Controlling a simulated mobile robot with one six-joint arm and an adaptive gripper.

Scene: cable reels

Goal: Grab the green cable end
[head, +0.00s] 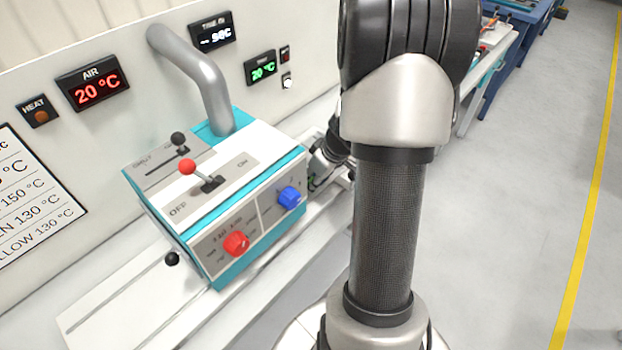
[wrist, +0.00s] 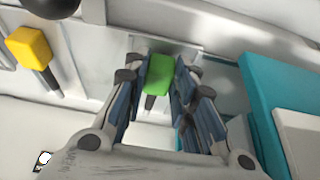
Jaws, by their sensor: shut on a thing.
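The green cable end (wrist: 159,75) is a small green block with a dark stem below it. In the wrist view it sits between the two fingers of my gripper (wrist: 166,80), which is shut on it. The fingers have blue inner pads, one on each side of the block. In the head view my gripper is mostly hidden behind my own arm, just right of the teal control box, and the green cable end cannot be made out clearly there.
A yellow cable end (wrist: 30,46) stands left of my gripper. The teal control box (head: 228,272), with red and blue knobs and levers, stands close by; a teal housing (wrist: 262,100) is close on the right in the wrist view. A wall panel (head: 140,120) with displays rises behind.

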